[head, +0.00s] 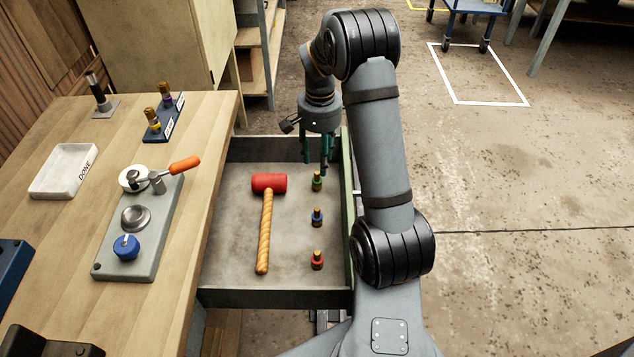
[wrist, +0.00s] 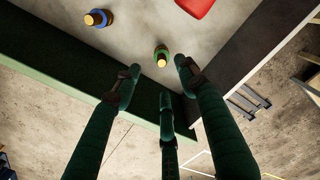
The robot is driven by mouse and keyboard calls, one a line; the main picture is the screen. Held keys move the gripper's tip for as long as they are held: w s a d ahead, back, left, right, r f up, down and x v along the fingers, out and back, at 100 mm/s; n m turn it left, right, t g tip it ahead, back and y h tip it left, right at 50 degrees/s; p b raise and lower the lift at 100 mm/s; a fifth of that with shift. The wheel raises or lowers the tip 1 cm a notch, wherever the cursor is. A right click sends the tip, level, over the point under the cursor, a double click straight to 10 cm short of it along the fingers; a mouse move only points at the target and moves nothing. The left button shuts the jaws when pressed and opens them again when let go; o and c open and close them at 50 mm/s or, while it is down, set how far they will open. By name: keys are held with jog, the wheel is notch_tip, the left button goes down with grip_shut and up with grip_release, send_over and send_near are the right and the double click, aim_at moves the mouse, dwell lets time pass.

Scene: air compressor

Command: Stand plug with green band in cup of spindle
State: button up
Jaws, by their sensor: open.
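The plug with the green band (head: 317,181) stands upright in the open drawer near its right wall. It also shows in the wrist view (wrist: 161,55), just beyond the fingertips. My gripper (head: 325,160) is open and empty, its dark green fingers (wrist: 155,85) pointing down above and slightly behind the plug, not visibly around it. On the bench, a grey plate (head: 145,250) carries a white round part with an orange-handled lever (head: 180,166), a metal cup (head: 136,217) and a blue knob (head: 126,246). I cannot tell for sure which part is the spindle's cup.
A blue-banded plug (head: 317,217), a red-banded plug (head: 317,260) and a red mallet (head: 268,184) share the drawer (head: 240,283). On the bench are a DONE tray (head: 62,170), a rack with two plugs (head: 168,128) and a dark upright post (head: 97,90).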

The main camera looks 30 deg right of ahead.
aim_at(317, 172)
jog(key=shift+s+a+f, duration=0.1)
jog(key=shift+s+f, duration=0.1)
jog(key=shift+f, duration=0.8)
jog(key=f, duration=0.5)
jog(key=shift+w+a+f, duration=0.2)
jog(key=shift+w+f, duration=0.15)
grip_shut()
